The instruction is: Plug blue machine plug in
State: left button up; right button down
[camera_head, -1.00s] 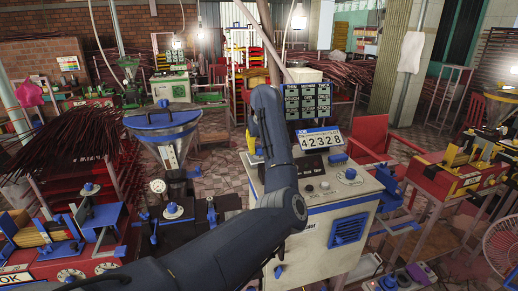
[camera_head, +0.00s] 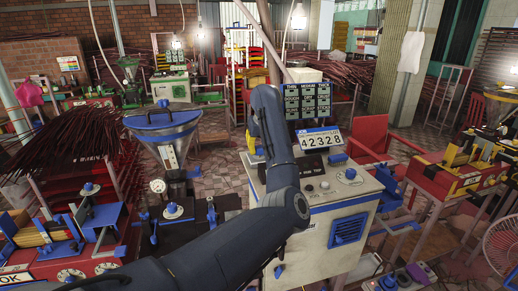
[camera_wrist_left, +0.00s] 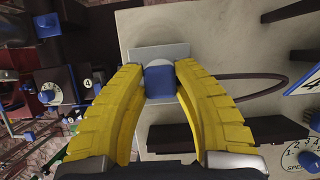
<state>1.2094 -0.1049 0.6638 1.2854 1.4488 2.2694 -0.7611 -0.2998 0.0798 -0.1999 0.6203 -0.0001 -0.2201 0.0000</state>
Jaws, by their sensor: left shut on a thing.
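The blue plug (camera_wrist_left: 160,83) sits between the yellow fingers of my left gripper (camera_wrist_left: 159,76) in the left wrist view, and the fingers are shut on it. Just beyond it is a grey plate with a pale round socket (camera_wrist_left: 160,63) on a cream surface. I cannot tell whether the plug touches the socket or is in it. In the head view, the cream and blue machine (camera_head: 310,235) stands in the middle, and my left arm reaches across its left side. That arm hides most of the gripper and the plug. My right gripper is not in view.
A dark cable (camera_wrist_left: 270,76) loops right of the fingers in the wrist view. A blue-rimmed hopper (camera_head: 164,130) stands to the left. A red chair (camera_head: 371,135) stands behind right.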

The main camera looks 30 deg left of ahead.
pick_arm(q)
jog(key=shift+f, duration=0.65)
dwell(0.3)
jog(key=o, duration=1.1)
jog(key=shift+r, duration=0.1)
jog(key=v, duration=1.1)
jog(key=shift+s+d+r, duration=0.1)
jog(key=shift+s+r, duration=0.05)
jog(key=shift+r, duration=0.2)
